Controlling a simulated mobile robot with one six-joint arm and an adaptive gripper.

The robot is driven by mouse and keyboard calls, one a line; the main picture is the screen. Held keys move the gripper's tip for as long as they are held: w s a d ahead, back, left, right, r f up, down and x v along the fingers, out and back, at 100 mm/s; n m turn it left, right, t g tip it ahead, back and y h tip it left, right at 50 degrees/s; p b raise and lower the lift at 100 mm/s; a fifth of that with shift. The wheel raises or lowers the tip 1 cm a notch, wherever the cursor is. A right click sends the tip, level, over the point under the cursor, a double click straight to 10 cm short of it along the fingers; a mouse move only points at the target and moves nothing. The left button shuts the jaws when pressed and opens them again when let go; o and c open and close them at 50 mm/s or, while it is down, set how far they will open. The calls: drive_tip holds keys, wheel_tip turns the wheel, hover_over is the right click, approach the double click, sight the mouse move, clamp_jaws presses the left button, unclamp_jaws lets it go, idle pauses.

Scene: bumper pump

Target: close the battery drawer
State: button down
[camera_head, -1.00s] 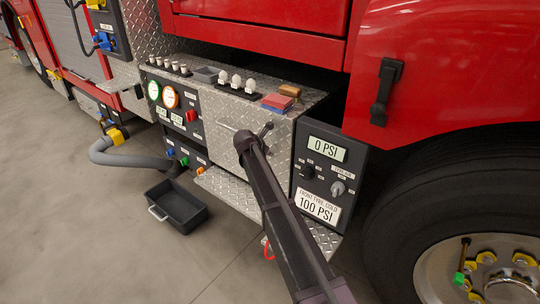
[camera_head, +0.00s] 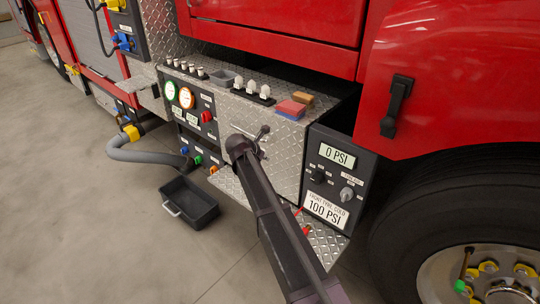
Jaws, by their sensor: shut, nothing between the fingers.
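A diamond-plate front panel (camera_head: 285,160) with a dark bar-like handle (camera_head: 263,131) sits in the truck's bumper, between the gauge panel and the tyre-pressure panel. It looks like the drawer front, but I see no label on it, and my arm covers part of it. I cannot tell how far it stands out. My gripper (camera_head: 240,146) is at the end of my dark arm, in front of this panel and close to the handle. It is shut and empty. Its fingertips are small and partly hidden, and I cannot tell whether they touch the panel.
The tyre-pressure panel (camera_head: 334,180) stands to the right, beside the big wheel (camera_head: 450,205). The gauge panel (camera_head: 192,112) is to the left. A red-and-blue block (camera_head: 291,110) lies on the bumper top. A diamond-plate step (camera_head: 232,189) is below. A black tray (camera_head: 188,203) lies on the floor.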

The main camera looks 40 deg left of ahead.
drive_tip(key=shift+p+v, duration=0.55)
drive_tip(key=shift+v, duration=0.6)
drive_tip(key=w+d+f+m+g+h, duration=0.15)
drive_tip(key=d+m, duration=0.45)
drive_tip(key=d, duration=0.7)
drive_tip(key=w+d+f+m+g, duration=0.1)
drive_tip(key=w+d+m+g, duration=0.15)
drive_tip(key=d+m, duration=0.75)
drive_tip(key=w+d+f+m+g+h, duration=0.1)
drive_tip(key=w+d, duration=0.1)
drive_tip(key=d, duration=1.5)
drive_tip(key=s+d+f+m+g+y, duration=0.1)
drive_tip(key=s+d+m, duration=0.45)
drive_tip(key=d, duration=0.45)
drive_tip(key=s+d+m+g+y, duration=0.15)
drive_tip(key=s+d+m, duration=0.25)
drive_tip(key=d+m, duration=0.4)
drive_tip(key=s+d+f+m+g+y, duration=0.15)
drive_tip(key=s+d+m, duration=0.35)
drive_tip(key=d, duration=0.6)
wheel_tip(320, 180, up, 19)
drive_tip(key=p, duration=1.8)
drive_tip(key=shift+w+a+h+p, duration=0.15)
drive_tip(key=shift+a+h+p, duration=0.1)
drive_tip(key=shift+h+p, duration=0.15)
